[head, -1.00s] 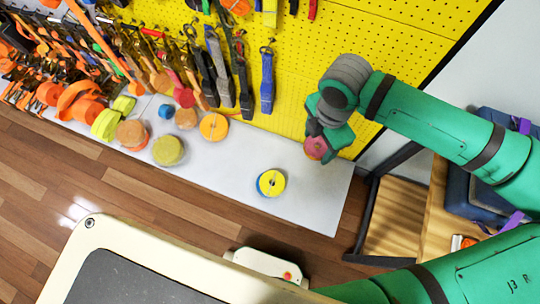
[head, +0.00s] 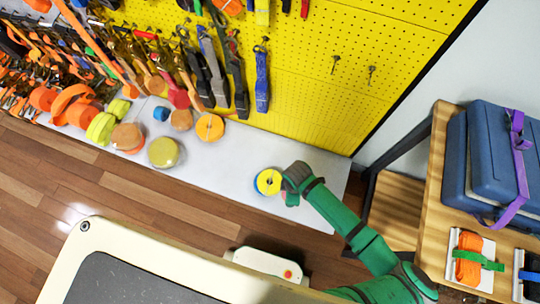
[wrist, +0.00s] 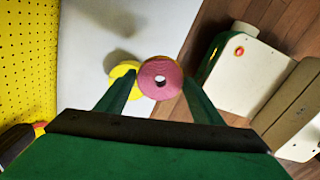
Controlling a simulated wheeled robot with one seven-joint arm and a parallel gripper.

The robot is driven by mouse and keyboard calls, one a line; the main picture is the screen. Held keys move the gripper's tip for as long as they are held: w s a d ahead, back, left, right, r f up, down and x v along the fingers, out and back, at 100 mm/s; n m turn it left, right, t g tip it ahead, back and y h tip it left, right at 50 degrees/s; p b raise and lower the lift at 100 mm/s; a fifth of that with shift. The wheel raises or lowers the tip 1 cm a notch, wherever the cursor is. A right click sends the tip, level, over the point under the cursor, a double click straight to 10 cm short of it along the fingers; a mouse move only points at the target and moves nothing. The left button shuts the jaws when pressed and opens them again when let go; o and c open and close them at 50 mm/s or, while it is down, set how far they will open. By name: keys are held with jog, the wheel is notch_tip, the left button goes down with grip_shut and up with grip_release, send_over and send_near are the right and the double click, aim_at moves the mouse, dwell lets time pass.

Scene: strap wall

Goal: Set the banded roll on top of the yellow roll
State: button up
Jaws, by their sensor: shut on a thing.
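The yellow roll (head: 264,184) has a blue edge and lies on the pale surface, just left of my gripper. In the wrist view the yellow roll (wrist: 121,71) shows beyond and left of the banded roll, partly covered by it and a finger. I cannot tell the height gap between the rolls.
A yellow pegboard (head: 330,100) with hanging straps stands behind the pale surface (head: 232,165). An orange roll (head: 210,127), an olive-yellow roll (head: 164,152) and several others lie to the left. A wooden bench (head: 437,200) with a blue case (head: 490,150) stands at the right.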

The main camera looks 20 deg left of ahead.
jog(key=shift+s+a+f, duration=0.15)
jog(key=shift+a+f, duration=0.2)
jog(key=shift+f, duration=0.05)
jog(key=w+a+f, duration=0.4)
jog(key=a, duration=0.3)
send_over(266, 180)
notch_tip(266, 180, down, 6)
jog(key=shift+s+r, duration=0.1)
jog(key=shift+f, duration=1.6)
jog(key=shift+f, duration=0.15)
jog(key=o, duration=1.2)
jog(key=shift+a, duration=0.1)
